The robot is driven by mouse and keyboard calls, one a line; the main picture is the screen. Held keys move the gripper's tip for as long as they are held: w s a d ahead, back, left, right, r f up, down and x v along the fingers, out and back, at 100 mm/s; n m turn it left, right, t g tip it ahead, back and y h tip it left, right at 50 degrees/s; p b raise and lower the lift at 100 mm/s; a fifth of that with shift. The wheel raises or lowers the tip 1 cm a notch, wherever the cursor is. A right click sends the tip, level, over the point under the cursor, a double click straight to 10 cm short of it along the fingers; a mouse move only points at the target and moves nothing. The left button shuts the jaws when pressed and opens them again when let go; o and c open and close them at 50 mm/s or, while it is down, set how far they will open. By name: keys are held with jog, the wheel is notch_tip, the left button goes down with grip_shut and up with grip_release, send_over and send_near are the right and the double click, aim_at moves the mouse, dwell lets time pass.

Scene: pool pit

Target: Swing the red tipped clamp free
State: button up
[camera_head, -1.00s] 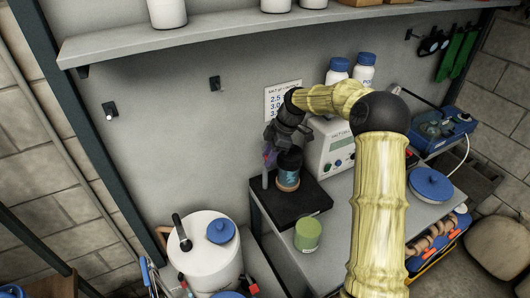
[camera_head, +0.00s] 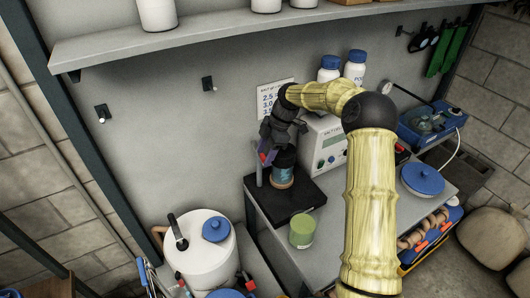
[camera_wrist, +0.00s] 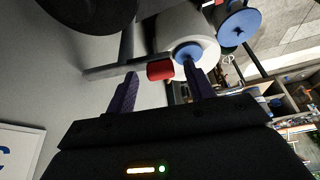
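The clamp's red tip (camera_wrist: 160,69) is a short red cylinder on the end of a grey rod (camera_wrist: 112,71) in the wrist view. My gripper (camera_wrist: 160,75) is open, its two purple fingers apart on either side of the red tip. I cannot tell whether a finger touches it. In the head view my gripper (camera_head: 268,153) is beside the upper part of a thin stand post (camera_head: 258,173) on a black base plate (camera_head: 307,193). My wrist hides much of the clamp in the head view.
A green-lidded jar (camera_head: 302,231) stands in front of the plate. A white meter box (camera_head: 326,150) and two blue-capped bottles (camera_head: 355,67) are behind it. A white canister (camera_head: 204,258) stands at lower left. A grey shelf (camera_head: 215,43) runs above.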

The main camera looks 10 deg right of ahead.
jog(key=b+v, duration=0.1)
jog(key=v, duration=1.6)
jog(key=shift+d+b, duration=0.15)
jog(key=shift+b, duration=0.2)
jog(key=s+a+f+m+t+h, duration=0.1)
jog(key=s+a+f+m+h, duration=0.1)
jog(key=s+a+f+m, duration=0.4)
jog(key=s+d+f+m+t, duration=0.1)
jog(key=s+d+f+m, duration=0.1)
jog(key=s+m, duration=0.3)
jog(key=s+d+f+m+h, duration=0.1)
jog(key=s+m, duration=0.4)
jog(key=s, duration=0.6)
jog(key=s+d+f+m+t+h, duration=0.1)
jog(key=s+d+f+m, duration=0.2)
jog(key=s, duration=0.5)
jog(key=shift+s+d+f+m+t, duration=0.3)
jog(key=shift+s+d+f+m, duration=0.1)
jog(key=shift+f+m, duration=0.5)
